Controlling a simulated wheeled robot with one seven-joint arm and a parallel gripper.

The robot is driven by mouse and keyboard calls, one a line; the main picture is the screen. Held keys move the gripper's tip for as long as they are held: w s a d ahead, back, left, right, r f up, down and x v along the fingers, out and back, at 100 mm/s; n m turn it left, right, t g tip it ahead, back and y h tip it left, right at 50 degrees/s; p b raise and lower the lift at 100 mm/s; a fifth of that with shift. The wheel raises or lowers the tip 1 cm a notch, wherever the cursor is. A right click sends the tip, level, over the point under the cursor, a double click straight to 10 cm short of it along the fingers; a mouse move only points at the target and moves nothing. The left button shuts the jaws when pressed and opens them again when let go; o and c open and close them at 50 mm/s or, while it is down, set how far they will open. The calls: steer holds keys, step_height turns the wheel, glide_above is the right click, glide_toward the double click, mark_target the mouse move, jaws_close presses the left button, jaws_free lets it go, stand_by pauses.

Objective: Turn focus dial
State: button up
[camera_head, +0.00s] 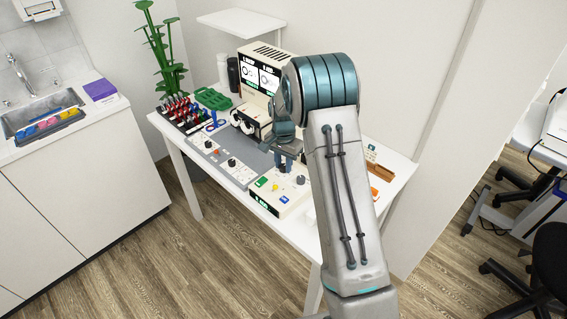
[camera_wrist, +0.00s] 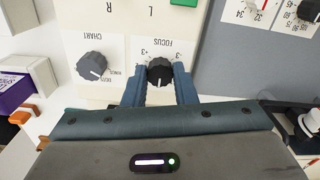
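The black focus dial (camera_wrist: 160,72) sits on the cream panel below the word FOCUS, with small numbers around it, in the wrist view. My gripper (camera_wrist: 160,80) has one blue finger on each side of the dial, very close to its edges. I cannot tell whether both fingers touch it. In the head view my gripper (camera_head: 288,160) reaches down over the cream control box (camera_head: 280,196) on the table. My arm and gripper partly hide the dial there.
A second dark dial labelled CHART (camera_wrist: 92,66) is left of the focus dial. A green button (camera_wrist: 184,2) is above. A grey panel (camera_wrist: 235,60) lies to the right.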

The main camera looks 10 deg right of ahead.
mark_target(284, 166)
steer(key=shift+n, duration=0.3)
steer(key=n+b, duration=0.2)
steer(key=n, duration=0.1)
steer(key=shift+n+b, duration=0.65)
steer(key=shift+n, duration=1.85)
steer(key=o, duration=1)
step_height(284, 166, up, 14)
steer(key=shift+b, duration=0.4)
